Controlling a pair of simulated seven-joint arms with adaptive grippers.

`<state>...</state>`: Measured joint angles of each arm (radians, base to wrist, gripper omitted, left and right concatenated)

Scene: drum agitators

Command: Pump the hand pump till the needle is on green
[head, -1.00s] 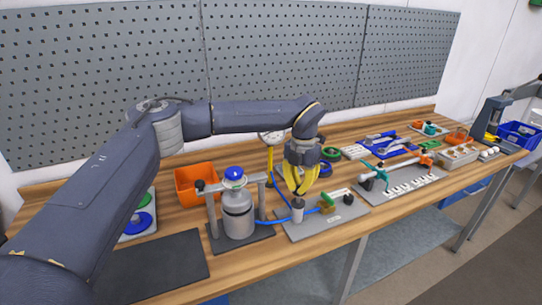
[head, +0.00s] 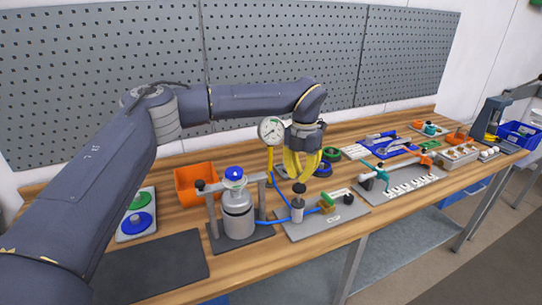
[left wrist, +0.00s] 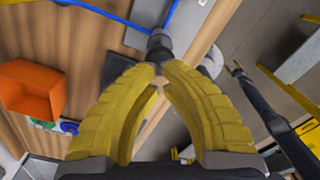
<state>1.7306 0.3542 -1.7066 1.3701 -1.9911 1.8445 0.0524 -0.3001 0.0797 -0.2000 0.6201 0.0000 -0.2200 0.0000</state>
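The hand pump (head: 298,207) stands on a grey plate, and its dark handle knob (head: 299,187) is raised on its rod. My left gripper (head: 299,178) has yellow fingers pointing down, with their tips just above the knob. In the left wrist view the fingertips (left wrist: 160,70) are close together, right by the dark knob (left wrist: 158,44). The knob shows beyond the tips, not between them; I cannot tell whether they touch. The dial gauge (head: 271,130) stands behind, left of the gripper; its needle is too small to read against green.
A metal canister (head: 238,213) with a blue cap stands in a frame left of the pump. A blue hose (head: 266,219) runs to the pump. An orange bin (head: 190,185) sits behind on the left. A small green-handled valve (head: 331,198) is right of the pump. The pegboard backs the table.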

